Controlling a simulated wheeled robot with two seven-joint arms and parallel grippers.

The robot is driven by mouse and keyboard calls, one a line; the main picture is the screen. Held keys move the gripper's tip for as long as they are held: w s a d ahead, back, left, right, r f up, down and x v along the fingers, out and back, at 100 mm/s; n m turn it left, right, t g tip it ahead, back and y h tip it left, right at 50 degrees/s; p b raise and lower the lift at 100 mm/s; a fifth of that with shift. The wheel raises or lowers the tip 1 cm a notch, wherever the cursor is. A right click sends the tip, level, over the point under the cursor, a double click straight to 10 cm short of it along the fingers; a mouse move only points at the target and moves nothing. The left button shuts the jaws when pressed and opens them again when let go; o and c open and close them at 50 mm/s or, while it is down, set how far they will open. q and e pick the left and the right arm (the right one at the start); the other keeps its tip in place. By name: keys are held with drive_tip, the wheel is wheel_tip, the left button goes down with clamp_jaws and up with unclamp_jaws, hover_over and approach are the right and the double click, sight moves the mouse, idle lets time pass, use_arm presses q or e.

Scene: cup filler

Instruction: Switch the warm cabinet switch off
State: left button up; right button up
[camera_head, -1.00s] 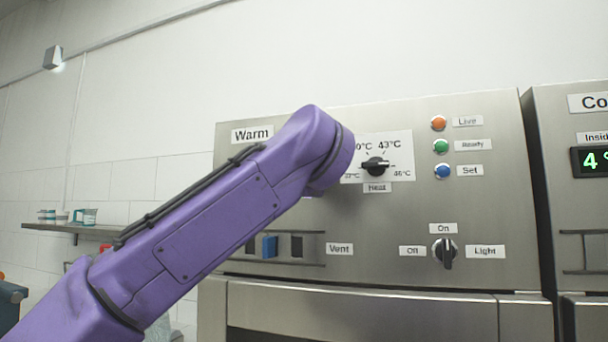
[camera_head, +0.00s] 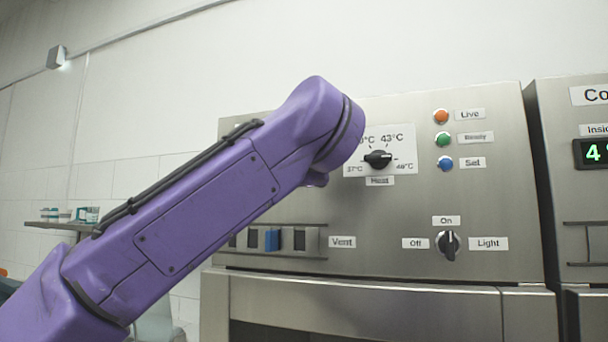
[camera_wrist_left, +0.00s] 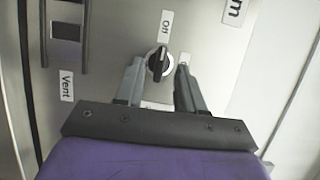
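The warm cabinet's front panel (camera_head: 400,215) fills the middle of the head view, with its label "Warm" mostly covered by my purple left arm. In the left wrist view a black switch knob (camera_wrist_left: 158,64) sits on this panel, with an "Off" label (camera_wrist_left: 165,23) at one end. The knob's long axis lies roughly in line with that label. My left gripper (camera_wrist_left: 159,68) is open, with one finger on either side of the knob; I cannot tell whether either touches it. In the head view the arm hides this knob and the gripper. My right gripper is not in view.
A temperature dial (camera_head: 378,159), three coloured lamps and a light switch (camera_head: 448,245) lie right of the arm. The vent slider (camera_head: 272,240) lies just below it. A second cabinet (camera_head: 570,200) stands at the far right. A shelf with small containers is at left.

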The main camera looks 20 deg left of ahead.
use_arm(q)
drive_tip(key=b+v, duration=0.1)
drive_tip(key=v, duration=0.6)
drive_tip(key=shift+s, duration=0.1)
